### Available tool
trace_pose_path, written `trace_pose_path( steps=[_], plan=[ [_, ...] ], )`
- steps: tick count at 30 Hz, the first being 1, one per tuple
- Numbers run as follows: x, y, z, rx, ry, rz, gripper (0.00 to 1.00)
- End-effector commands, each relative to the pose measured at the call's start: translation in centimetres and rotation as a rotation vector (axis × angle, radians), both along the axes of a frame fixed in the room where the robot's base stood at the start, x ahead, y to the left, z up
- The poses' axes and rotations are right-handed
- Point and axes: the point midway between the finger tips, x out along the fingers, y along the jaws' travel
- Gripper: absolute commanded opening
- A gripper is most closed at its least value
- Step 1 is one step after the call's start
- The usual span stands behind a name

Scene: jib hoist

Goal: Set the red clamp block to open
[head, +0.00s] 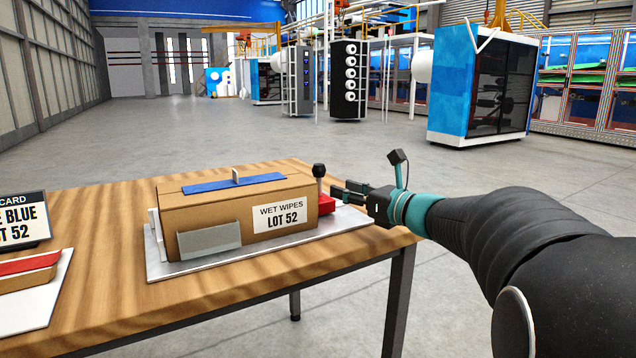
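The red clamp block (327,205) sits at the right end of the grey base plate (340,222), beside the cardboard carton (210,218). A dark lever with a round black knob (319,171) stands upright at the block. My gripper (340,191) reaches in from the right, its fingertips pointing left, close to the lever and above the block. Its two fingers look apart, with nothing seen between them. I cannot tell whether a fingertip touches the lever. The carton hides part of the block.
The carton is labelled WET WIPES LOT 52 and has a blue strip (234,184) on top. A card sign (20,220) and a white board (40,308) with a small red-topped box (28,270) are at the left of the wooden table (180,305).

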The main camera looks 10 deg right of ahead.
Motion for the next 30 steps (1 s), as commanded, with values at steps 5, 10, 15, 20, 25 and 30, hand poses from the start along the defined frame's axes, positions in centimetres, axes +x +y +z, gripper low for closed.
trace_pose_path(
  steps=[5, 10, 15, 20, 25, 30],
  plan=[
    [2.9, 2.0, -0.1, 0.000, 0.001, 0.003, 0.39],
    [5.2, 3.4, -0.1, -0.001, 0.002, 0.000, 0.39],
    [6.7, 4.2, -0.1, -0.002, 0.001, -0.003, 0.39],
    [7.2, 4.5, 0.0, -0.002, 0.000, -0.004, 0.39],
    [7.3, 4.5, 0.0, -0.002, 0.000, -0.005, 0.39],
    [7.3, 4.5, 0.0, -0.002, 0.000, -0.005, 0.19]
  ],
)
